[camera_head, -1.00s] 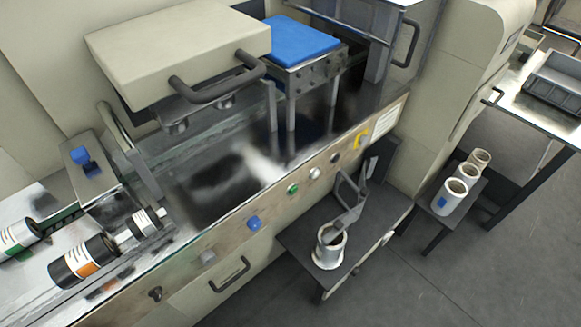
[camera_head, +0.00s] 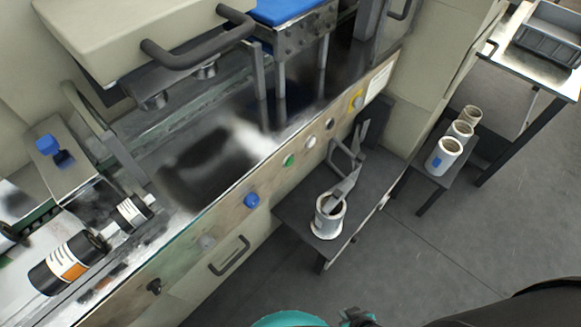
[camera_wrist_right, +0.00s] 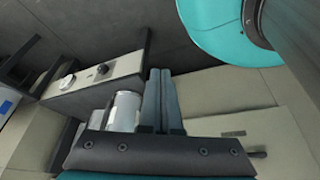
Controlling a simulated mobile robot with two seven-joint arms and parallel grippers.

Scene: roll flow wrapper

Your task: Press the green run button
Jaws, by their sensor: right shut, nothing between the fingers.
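The green button (camera_head: 288,160) is on the slanted front panel (camera_head: 225,222) of the machine in the head view. It sits between a blue button (camera_head: 251,200) at lower left and a white button (camera_head: 310,142) at upper right. I cannot pick it out in the wrist view. My right gripper (camera_head: 355,316) just shows at the bottom edge of the head view, well below the button and apart from the panel. In the right wrist view its two fingers (camera_wrist_right: 162,100) are together, with nothing between them. My left gripper is not in view.
A black button (camera_head: 330,124) and a yellow one (camera_head: 356,98) are farther up the panel. A low dark stand with a white cup (camera_head: 328,216) holding tools juts out below the panel. Open floor lies at lower right.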

